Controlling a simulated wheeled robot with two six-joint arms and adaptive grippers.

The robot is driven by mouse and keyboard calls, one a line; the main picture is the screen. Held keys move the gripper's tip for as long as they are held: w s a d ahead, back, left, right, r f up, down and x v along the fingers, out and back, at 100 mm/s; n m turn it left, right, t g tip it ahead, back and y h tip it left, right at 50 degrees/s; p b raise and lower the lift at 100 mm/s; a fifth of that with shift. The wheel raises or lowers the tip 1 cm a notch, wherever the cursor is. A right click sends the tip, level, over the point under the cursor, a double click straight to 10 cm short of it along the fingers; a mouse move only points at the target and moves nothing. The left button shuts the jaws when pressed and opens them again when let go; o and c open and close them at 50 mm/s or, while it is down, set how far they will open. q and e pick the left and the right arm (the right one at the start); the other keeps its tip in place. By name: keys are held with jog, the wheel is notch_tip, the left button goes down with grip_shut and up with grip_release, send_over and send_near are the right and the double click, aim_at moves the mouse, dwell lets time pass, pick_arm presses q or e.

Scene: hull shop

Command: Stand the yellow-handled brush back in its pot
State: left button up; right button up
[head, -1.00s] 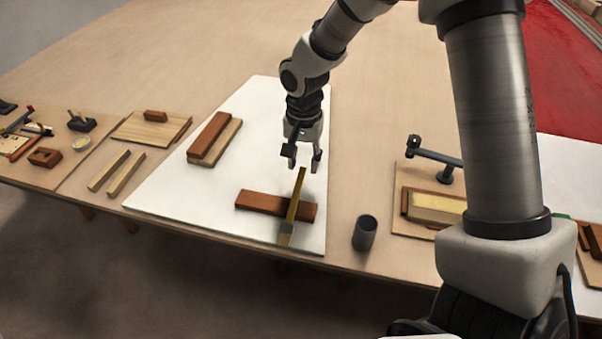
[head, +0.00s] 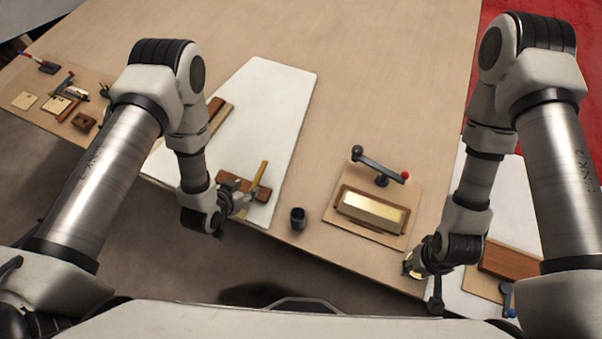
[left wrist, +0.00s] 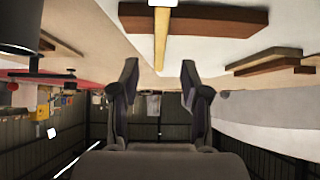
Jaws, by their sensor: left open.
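The yellow-handled brush (head: 261,178) lies across a brown wooden block (head: 231,184), handle pointing away from me and metal end toward the near table edge. My left gripper (head: 247,199) is beside it, low over the white sheet, open and empty. In the left wrist view the gripper (left wrist: 159,72) is open and the brush handle (left wrist: 161,38) lines up with the gap between its fingers. I cannot tell whether they touch it. The dark pot (head: 298,218) stands upright right of the brush near the edge. My right gripper (head: 414,264) is at the right; its fingers are unclear.
A board with a pale block (head: 372,211) and a red-knobbed crank arm (head: 381,165) lies right of the pot. Another brown block (head: 510,260) is at far right. Small tools (head: 65,105) lie at far left. The middle back of the table is clear.

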aim_at(256, 180)
pick_arm(q)
jog(key=b+x, duration=0.5)
jog(key=x, duration=0.3)
jog(key=shift+w+d+r+b, duration=0.1)
jog(key=shift+r+b, duration=0.05)
jog(key=shift+b, duration=0.25)
pick_arm(e)
notch_tip(256, 180, down, 5)
jog(key=shift+s+a+f, duration=0.1)
jog(key=shift+s+a, duration=0.05)
pick_arm(q)
jog(key=shift+w+d, duration=0.2)
pick_arm(e)
jog(key=shift+f, duration=0.1)
pick_arm(q)
jog(key=shift+a, duration=0.25)
grip_shut()
pick_arm(e)
jog(key=shift+r, duration=0.2)
pick_arm(q)
jog(key=shift+d, duration=0.1)
